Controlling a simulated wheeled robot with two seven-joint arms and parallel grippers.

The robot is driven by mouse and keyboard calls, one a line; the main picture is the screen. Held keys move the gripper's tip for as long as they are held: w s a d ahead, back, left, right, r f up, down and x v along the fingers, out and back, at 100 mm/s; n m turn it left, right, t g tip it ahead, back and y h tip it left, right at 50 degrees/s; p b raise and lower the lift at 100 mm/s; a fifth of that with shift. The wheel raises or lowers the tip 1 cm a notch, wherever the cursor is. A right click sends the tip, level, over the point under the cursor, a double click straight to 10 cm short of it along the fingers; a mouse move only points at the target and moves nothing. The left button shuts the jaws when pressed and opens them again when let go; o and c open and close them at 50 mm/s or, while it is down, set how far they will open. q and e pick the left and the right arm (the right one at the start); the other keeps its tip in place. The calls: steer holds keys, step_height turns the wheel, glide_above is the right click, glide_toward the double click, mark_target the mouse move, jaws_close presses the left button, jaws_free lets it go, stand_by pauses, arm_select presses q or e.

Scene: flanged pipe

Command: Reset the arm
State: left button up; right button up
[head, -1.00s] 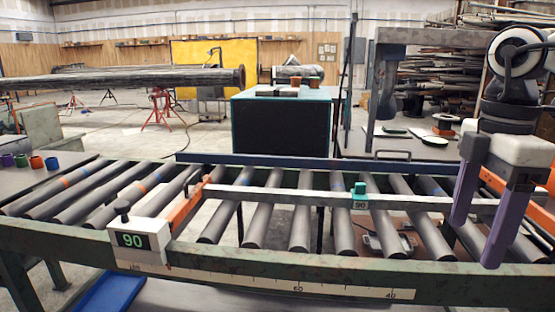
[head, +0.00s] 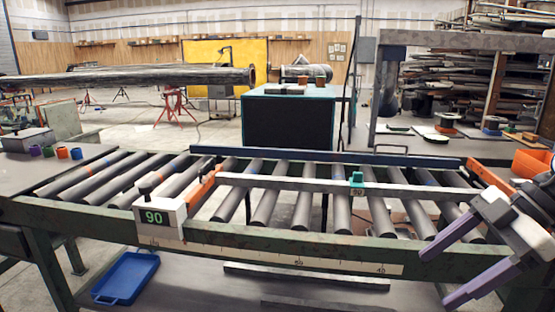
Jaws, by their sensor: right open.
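My right gripper (head: 455,268) is at the lower right of the head view, in front of the roller conveyor's near rail. Its two purple fingers are spread apart, point down and left, and hold nothing. My left gripper is out of view. The roller conveyor (head: 250,238) runs across the middle. A grey metal bar (head: 290,183) lies over its rollers. A white block marked 90 (head: 158,217) with a black knob sits at the left on the near rail. A small teal clamp (head: 356,180) sits on the bar.
A blue tray (head: 126,278) lies below the conveyor at the left. Small coloured cups (head: 62,152) stand on the table at the far left. An orange bin (head: 531,163) is at the right. A dark cabinet (head: 288,122) and a long flanged pipe (head: 130,77) are behind the conveyor.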

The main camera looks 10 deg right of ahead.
steer(key=s+a+f+m+t+h+p, duration=0.15)
steer(key=f+m+t, duration=0.4)
steer(key=f, duration=0.85)
steer(key=s+a+f+m+t+h, duration=0.25)
steer(key=f+m+t, duration=0.3)
steer(key=f, duration=0.85)
steer(key=s+a+f+m+g, duration=0.1)
steer(key=s+a+f+g, duration=0.1)
steer(key=s+a+f, duration=0.2)
steer(key=s+a+f+m+g, duration=0.1)
steer(key=s+a+f, duration=0.4)
steer(key=a, duration=0.5)
steer(key=shift+s+f+m+g+h, duration=0.15)
steer(key=shift+s+m+g+h, duration=0.2)
steer(key=shift+s+g, duration=0.6)
